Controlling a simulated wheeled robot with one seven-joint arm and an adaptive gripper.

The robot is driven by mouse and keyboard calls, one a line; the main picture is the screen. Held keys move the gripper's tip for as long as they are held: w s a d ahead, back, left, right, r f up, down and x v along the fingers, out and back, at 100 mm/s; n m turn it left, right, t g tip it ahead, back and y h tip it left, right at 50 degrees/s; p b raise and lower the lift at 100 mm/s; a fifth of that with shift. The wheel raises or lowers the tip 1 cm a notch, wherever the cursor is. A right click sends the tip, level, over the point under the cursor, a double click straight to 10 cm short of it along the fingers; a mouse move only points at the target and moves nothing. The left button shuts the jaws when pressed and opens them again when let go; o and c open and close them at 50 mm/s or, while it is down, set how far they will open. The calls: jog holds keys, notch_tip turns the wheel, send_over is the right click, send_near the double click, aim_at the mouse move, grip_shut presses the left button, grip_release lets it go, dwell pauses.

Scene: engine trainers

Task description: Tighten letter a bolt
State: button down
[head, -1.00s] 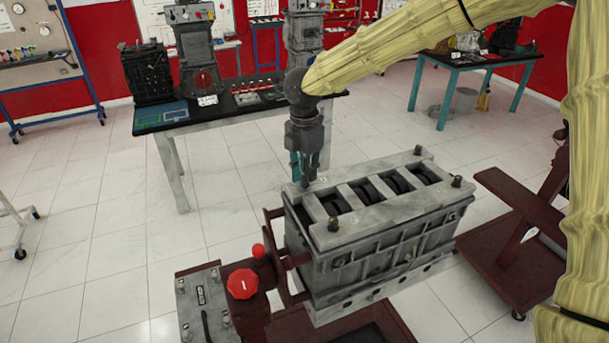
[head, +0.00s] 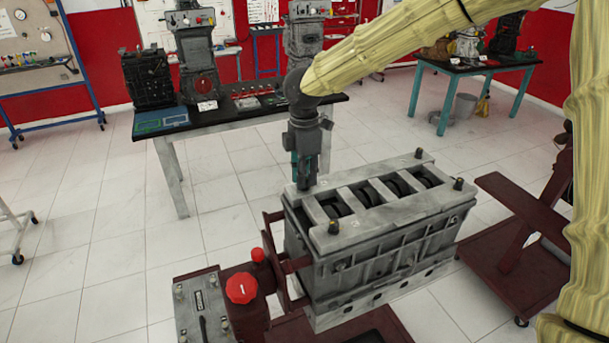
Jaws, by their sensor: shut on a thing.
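The grey engine block (head: 385,245) stands on a dark red trainer stand in the head view, with several openings along its top. Dark bolts stand up at its top corners: one at the near left (head: 333,227), one at the right (head: 459,184) and one at the far right (head: 419,153). My gripper (head: 305,183) points down at the block's far left corner. Its fingers are shut on what seems to be the bolt there, which they largely hide. I cannot make out a letter on any bolt.
A control box with a red knob (head: 241,286) sits at the near left of the stand. A workbench (head: 258,113) with engine parts stands behind. Another dark red stand (head: 512,262) is at the right.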

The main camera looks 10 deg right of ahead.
jog(key=shift+w+r, duration=0.15)
jog(key=c, duration=1.4)
grip_release()
notch_tip(320, 180, up, 12)
jog(key=shift+f, duration=0.15)
